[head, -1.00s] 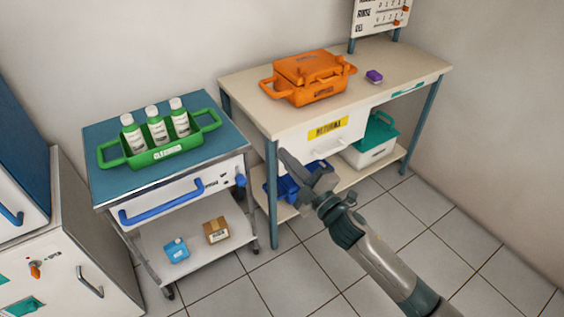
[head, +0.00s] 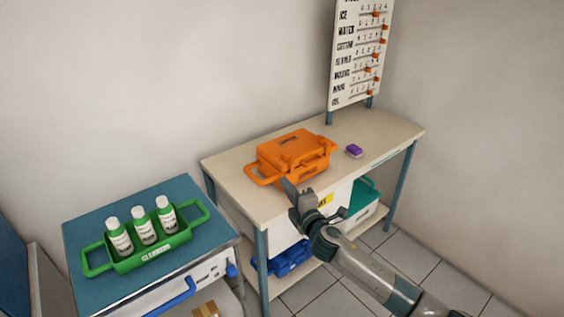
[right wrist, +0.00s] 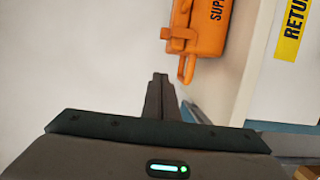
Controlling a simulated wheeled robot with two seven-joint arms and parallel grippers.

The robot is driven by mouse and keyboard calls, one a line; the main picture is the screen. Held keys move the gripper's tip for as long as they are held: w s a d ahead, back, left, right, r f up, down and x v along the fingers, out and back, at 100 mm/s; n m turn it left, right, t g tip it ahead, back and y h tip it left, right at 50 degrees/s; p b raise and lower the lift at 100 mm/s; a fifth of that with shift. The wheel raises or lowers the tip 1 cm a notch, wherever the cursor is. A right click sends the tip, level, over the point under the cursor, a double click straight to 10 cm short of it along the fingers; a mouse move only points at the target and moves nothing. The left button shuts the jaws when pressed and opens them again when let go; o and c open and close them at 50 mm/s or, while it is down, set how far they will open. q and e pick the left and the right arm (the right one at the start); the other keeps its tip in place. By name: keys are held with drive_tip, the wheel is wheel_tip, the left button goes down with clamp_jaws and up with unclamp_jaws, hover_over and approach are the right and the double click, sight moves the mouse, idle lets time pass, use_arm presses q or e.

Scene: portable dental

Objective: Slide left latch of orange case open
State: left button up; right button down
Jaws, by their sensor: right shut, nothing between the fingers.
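The orange case (head: 291,153) sits closed on the beige worktop, with side handles at both ends. In the head view my right gripper (head: 287,185) is just in front of the case's left front part, its fingers together and empty. In the right wrist view the shut fingers (right wrist: 160,80) point towards the case (right wrist: 208,30), whose orange handle (right wrist: 187,66) and a latch-like block (right wrist: 178,38) show near the tips. I see a gap between tips and case in that view. The left latch's exact state is too small to tell. My left gripper is out of view.
A purple block (head: 354,151) lies right of the case on the worktop (head: 385,130). A label board (head: 358,60) stands behind. A blue-topped cart (head: 90,225) with a green bottle carrier (head: 150,255) is at left. Blue (head: 290,260) and teal (head: 365,195) bins sit below.

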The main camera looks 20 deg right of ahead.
sight(286, 156)
drive_tip(key=shift+w, duration=0.2)
